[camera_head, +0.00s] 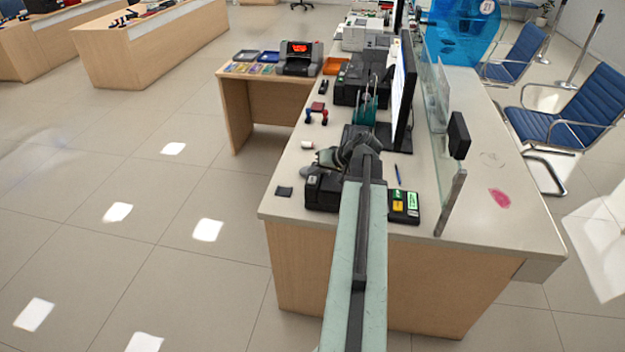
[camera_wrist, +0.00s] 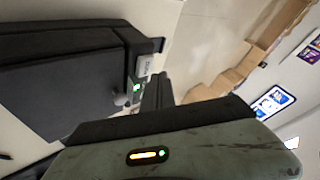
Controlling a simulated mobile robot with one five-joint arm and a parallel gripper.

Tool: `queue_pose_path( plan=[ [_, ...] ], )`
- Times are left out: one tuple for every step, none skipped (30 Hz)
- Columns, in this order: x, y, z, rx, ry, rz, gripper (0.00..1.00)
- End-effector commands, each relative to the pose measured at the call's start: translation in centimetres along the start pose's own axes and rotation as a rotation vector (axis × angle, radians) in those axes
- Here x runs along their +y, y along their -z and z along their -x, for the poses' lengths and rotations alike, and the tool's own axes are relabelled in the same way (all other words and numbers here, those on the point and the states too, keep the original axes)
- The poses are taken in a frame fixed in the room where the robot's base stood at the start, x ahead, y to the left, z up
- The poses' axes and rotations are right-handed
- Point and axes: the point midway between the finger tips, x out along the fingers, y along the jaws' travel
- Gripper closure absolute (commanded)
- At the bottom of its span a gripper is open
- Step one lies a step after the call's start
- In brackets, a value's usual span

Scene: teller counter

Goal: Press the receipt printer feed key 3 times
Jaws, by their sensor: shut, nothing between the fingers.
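The receipt printer appears to be the black box (camera_head: 322,193) at the near end of the counter, partly hidden behind my arm. In the wrist view a dark box (camera_wrist: 60,82), likely this printer, fills the left side. A small pale label (camera_wrist: 144,66) and a green light (camera_wrist: 137,88) show at its right end; the feed key itself is not clear. My gripper (camera_head: 330,157) is over the printer in the head view. Its dark fingers (camera_wrist: 158,92) are shut and empty, close beside the green light. I cannot tell whether they touch the printer.
A keypad with yellow and green labels (camera_head: 405,206) is right of my arm. A monitor (camera_head: 404,90), a pen (camera_head: 397,173), a glass screen (camera_head: 440,140) and a dark pad (camera_head: 284,192) are nearby. Open floor (camera_head: 120,200) lies left of the counter.

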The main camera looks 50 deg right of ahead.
Motion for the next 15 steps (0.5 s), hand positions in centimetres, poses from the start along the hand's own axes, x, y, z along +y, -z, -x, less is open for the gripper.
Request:
queue_pose_path(
  plan=[
    [0.0, 0.0, 0.0, 0.0, 0.0, 0.0, 1.0],
    [0.0, 0.0, 0.0, 0.0, 0.0, 0.0, 1.0],
    [0.01, 0.0, 0.0, 0.0, 0.0, 0.0, 1.0],
    [0.02, -0.02, -0.02, 0.0, 0.0, 0.0, 1.0],
    [0.05, -0.05, -0.06, 0.0, 0.0, 0.0, 1.0],
    [0.12, -0.11, -0.14, 0.0, 0.0, 0.0, 1.0],
    [0.18, -0.18, -0.22, 0.0, 0.0, 0.0, 1.0],
    [0.25, -0.25, -0.32, 0.0, 0.0, 0.0, 1.0],
    [0.35, -0.35, -0.44, 0.0, 0.0, 0.0, 1.0],
    [0.42, -0.42, -0.53, 0.0, 0.0, 0.0, 1.0],
    [0.47, -0.47, -0.6, 0.0, 0.0, 0.0, 1.0],
    [0.51, -0.51, -0.64, 0.0, 0.0, 0.0, 1.0],
    [0.51, -0.51, -0.63, 0.0, 0.0, 0.0, 1.0],
    [0.49, -0.49, -0.61, 0.0, 0.0, 0.0, 1.0],
    [0.46, -0.46, -0.57, 0.0, 0.0, 0.0, 1.0]
  ],
)
